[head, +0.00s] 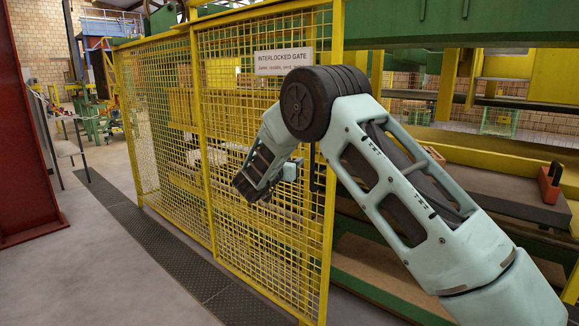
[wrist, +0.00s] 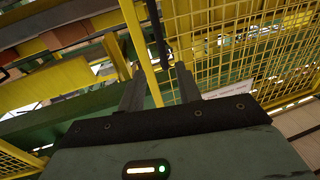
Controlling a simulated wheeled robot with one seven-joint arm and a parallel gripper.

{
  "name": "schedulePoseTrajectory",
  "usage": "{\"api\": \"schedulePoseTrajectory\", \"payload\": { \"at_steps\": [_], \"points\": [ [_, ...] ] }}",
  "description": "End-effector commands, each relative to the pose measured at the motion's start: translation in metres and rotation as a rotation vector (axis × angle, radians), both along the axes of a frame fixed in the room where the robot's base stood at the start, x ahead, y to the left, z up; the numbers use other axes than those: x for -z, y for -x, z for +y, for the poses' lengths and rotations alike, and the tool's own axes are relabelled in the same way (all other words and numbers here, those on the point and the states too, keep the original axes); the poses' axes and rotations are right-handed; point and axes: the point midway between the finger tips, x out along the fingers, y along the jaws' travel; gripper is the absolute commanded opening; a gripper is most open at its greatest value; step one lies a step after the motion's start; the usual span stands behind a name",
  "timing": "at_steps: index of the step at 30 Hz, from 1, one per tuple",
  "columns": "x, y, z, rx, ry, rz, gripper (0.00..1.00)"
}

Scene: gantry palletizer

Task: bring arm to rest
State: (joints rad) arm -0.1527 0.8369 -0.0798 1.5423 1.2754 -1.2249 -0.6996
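My gripper (wrist: 160,72) shows in the wrist view with its two dark fingers apart and nothing visibly held. A black bar-shaped handle (wrist: 157,32) and a yellow post (wrist: 141,45) stand beyond and between the fingertips; I cannot tell whether they touch. In the head view my arm (head: 405,190) rises from the lower right, bends at a dark round joint, and folds down to the left in front of the yellow mesh gate (head: 235,225). The fingers are not clearly visible there. The dark handle (head: 331,185) shows beside the gate's right-hand post.
A sign reading "INTERLOCKED GATE" (head: 284,62) hangs on the gate. Yellow mesh fencing (head: 150,130) continues left. Green and yellow machine beams stand at the right. A red column (head: 22,150) stands far left. The grey floor (head: 110,260) between column and fence is clear.

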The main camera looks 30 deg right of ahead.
Motion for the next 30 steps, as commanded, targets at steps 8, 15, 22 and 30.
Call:
{"api": "schedulePoseTrajectory", "payload": {
  "at_steps": [8, 15, 22, 30],
  "points": [
    [0.000, 0.006, 0.011, -0.001, 0.000, 0.000, 0.34],
    [0.000, 0.006, 0.010, -0.001, 0.000, 0.000, 0.34],
    [-0.001, 0.006, 0.011, -0.005, -0.002, 0.000, 0.34],
    [-0.008, 0.000, 0.130, -0.473, -0.220, 0.088, 0.34]
  ]
}}
